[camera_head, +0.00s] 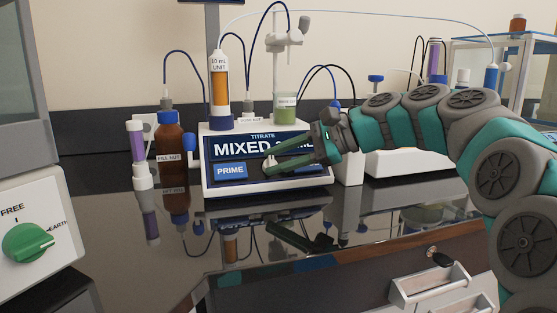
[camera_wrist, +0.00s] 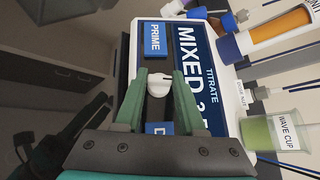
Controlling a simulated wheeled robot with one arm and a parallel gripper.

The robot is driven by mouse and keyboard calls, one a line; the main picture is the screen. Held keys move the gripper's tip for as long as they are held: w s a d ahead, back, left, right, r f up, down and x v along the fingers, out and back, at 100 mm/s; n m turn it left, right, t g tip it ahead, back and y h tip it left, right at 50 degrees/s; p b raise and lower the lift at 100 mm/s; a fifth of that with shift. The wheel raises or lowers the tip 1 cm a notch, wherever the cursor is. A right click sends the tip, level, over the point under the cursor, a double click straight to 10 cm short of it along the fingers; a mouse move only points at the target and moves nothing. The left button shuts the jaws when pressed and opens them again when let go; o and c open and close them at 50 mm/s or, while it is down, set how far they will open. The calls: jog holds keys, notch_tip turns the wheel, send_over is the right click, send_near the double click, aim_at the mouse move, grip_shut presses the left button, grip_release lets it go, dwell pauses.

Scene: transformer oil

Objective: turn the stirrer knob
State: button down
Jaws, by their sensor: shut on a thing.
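The titrator (camera_head: 215,185) stands on the dark glossy bench, its display (camera_head: 232,148) reading "TITRATE" and "MIXED", the rest partly covered by my gripper. The small white stirrer knob (camera_head: 268,168) sits on its sloping front panel, right of the blue PRIME button (camera_head: 231,171). The knob (camera_wrist: 158,88) also shows in the wrist view, between my green fingertips. My gripper (camera_head: 267,161) reaches in from the right and is shut on the knob. A second blue button (camera_wrist: 158,128) is mostly hidden by my gripper in the wrist view.
On the titrator stand an amber-filled burette (camera_head: 219,92) and a green cup (camera_head: 286,106). A green rotary switch (camera_head: 27,242) is at the far left.

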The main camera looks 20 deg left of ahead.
jog(key=shift+a+n+g+h, duration=0.1)
jog(key=shift+n+g+h, duration=0.35)
jog(key=shift+n, duration=0.25)
jog(key=c, duration=0.5)
grip_release()
jog(key=shift+r, duration=0.1)
jog(key=v, duration=0.7)
jog(key=shift+d, duration=0.4)
jog(key=shift+r, duration=0.1)
